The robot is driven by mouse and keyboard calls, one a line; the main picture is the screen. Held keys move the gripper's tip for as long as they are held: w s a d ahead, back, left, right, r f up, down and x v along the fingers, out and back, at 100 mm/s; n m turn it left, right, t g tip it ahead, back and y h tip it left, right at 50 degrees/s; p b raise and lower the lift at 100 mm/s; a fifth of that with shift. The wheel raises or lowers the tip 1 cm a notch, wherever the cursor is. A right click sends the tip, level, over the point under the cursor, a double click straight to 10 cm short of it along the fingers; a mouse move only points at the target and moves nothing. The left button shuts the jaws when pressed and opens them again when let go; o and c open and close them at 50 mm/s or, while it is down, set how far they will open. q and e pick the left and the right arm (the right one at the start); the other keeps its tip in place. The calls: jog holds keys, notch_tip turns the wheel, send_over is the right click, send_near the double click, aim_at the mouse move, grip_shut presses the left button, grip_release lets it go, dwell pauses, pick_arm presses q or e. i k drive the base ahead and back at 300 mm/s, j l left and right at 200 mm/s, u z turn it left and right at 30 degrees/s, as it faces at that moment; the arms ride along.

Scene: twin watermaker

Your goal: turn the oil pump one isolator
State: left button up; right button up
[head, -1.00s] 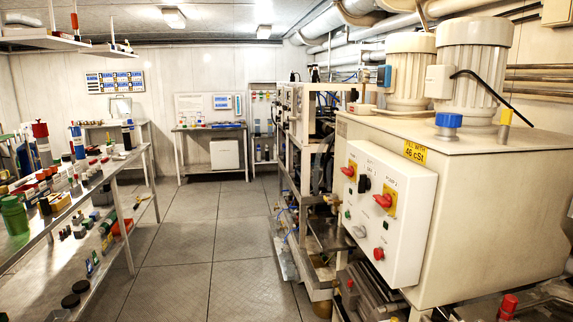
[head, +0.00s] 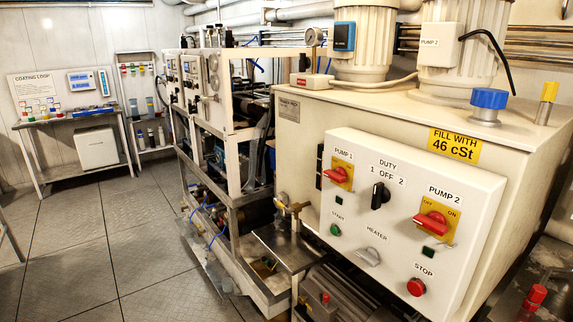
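The pump 1 isolator (head: 337,175) is a red rotary handle on a yellow plate, at the upper left of a white control box (head: 400,245). The label "PUMP 1" sits above it. Its handle lies tilted, not upright; the lettering on its plate is too small to read. A similar red isolator (head: 431,222) under the label "PUMP 2" is at the right of the box, on a plate marked OFF and ON. Neither of my grippers shows in the head view.
Between the isolators is a black duty selector (head: 379,195). Below are a green start button (head: 335,230), a grey heater knob (head: 368,256) and a red stop button (head: 416,287). A metal frame (head: 230,120) stands left of the tank (head: 300,115). The floor (head: 110,240) at left is clear.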

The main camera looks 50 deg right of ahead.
aim_at(339, 175)
jog(key=i+j+z, duration=0.1)
jog(key=i+z, duration=0.35)
jog(key=i+j+z, duration=0.25)
jog(key=i+z, duration=0.15)
jog(key=i+j+z, duration=0.45)
